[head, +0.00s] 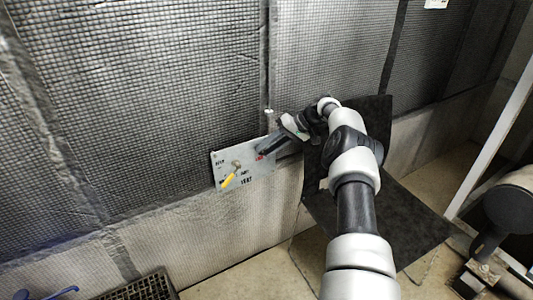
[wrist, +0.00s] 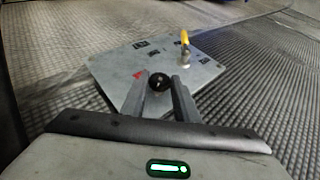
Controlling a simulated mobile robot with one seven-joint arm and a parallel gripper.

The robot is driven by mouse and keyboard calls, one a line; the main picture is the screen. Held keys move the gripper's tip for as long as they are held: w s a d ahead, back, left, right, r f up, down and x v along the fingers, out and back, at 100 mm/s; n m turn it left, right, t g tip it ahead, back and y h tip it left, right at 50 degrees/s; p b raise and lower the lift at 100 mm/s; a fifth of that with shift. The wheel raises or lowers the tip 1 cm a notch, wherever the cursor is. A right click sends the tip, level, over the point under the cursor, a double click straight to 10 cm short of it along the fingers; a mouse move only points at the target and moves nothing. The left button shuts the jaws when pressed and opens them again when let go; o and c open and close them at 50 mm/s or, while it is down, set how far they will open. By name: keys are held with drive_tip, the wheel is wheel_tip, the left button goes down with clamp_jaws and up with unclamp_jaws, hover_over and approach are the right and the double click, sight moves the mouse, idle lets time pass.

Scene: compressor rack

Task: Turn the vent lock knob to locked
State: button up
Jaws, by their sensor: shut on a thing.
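The grey vent panel (head: 262,178) is fixed to the wall in the head view, with dark lettering on it. It fills the middle of the wrist view (wrist: 105,70). A small dark round knob (wrist: 159,80) sits near the panel's near edge, beside a red mark (wrist: 138,74). I take it for the vent lock knob; its pointing direction is too small to read. My gripper (wrist: 160,90) is shut on it, one finger on each side. In the head view my gripper (head: 268,146) reaches the panel's upper right and hides the knob.
A yellow-handled lever (head: 229,180) stands out from the panel's left part, also visible in the wrist view (wrist: 184,38), clear of my fingers. A black sheet-like thing (head: 410,220) is behind my arm. A dark grate (head: 145,288) lies at the lower left.

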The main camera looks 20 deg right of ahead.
drive_tip(key=shift+f+y+b, duration=0.1)
drive_tip(key=shift+y+b, duration=0.5)
drive_tip(key=shift+b, duration=0.1)
idle(0.3)
drive_tip(key=o, duration=1.1)
drive_tip(key=shift+c, duration=0.2)
wheel_tip(320, 180, up, 10)
drive_tip(key=p, duration=0.3)
